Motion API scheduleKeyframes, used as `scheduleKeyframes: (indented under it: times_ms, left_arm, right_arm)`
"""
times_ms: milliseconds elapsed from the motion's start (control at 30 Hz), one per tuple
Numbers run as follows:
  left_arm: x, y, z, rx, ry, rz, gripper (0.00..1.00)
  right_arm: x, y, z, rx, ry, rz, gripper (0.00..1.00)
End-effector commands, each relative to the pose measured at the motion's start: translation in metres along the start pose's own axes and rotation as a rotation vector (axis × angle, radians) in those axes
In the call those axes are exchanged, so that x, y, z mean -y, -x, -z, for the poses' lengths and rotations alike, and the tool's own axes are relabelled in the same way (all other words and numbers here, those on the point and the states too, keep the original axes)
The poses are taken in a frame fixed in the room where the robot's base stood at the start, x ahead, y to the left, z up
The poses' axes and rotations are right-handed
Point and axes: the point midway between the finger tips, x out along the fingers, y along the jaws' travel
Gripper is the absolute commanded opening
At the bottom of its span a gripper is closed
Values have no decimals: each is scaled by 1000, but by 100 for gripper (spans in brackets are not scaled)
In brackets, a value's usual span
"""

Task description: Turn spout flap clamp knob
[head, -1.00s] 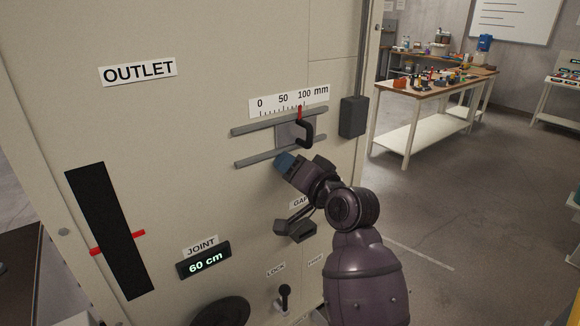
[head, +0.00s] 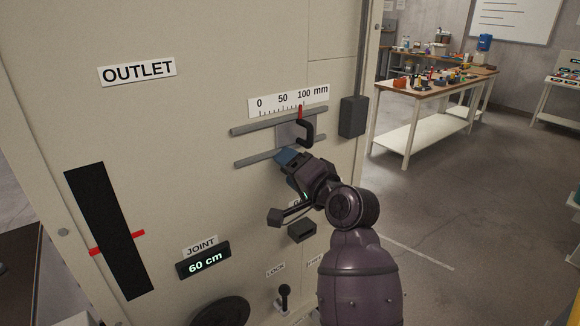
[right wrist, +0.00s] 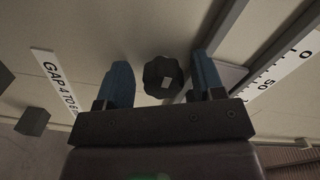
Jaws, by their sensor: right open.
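A dark lobed knob (right wrist: 162,77) with a pale square mark shows in the right wrist view, on the panel between my right gripper's two blue fingers. The fingers stand on either side of it with visible space, so they do not grip it. In the head view my right gripper (head: 287,159) is at the panel just below the slide rails, and it hides the knob. The right gripper is open. My left gripper is not in view.
A slide plate with a black handle (head: 306,134) sits on two grey rails (head: 250,128) above the gripper, its red pointer near 100. A dark box (head: 353,117) is to the right. A small dark block (head: 302,231) and a lock lever (head: 284,296) are below.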

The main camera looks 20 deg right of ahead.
Motion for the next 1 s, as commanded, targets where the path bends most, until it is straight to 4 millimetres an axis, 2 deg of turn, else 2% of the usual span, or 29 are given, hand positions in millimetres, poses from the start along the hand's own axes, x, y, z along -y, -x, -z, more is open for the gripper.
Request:
scheduleKeyframes:
  times_ms: [33, 367, 633, 667, 700, 1000]
  left_arm:
    - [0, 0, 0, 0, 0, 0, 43]
    - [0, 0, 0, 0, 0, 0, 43]
    - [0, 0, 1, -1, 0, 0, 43]
    - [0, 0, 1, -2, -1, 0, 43]
    - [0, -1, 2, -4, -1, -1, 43]
    - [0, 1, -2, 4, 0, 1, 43]
  right_arm:
    - [6, 1, 4, -24, -41, 20, 73]
    - [7, 2, 5, -26, -40, 21, 70]
    - [3, 20, 4, -27, -42, 15, 60]
    - [2, 22, 4, -27, -43, 13, 65]
    - [1, 25, 4, -26, -43, 11, 81]
    - [-1, 44, 3, -22, -44, 5, 81]
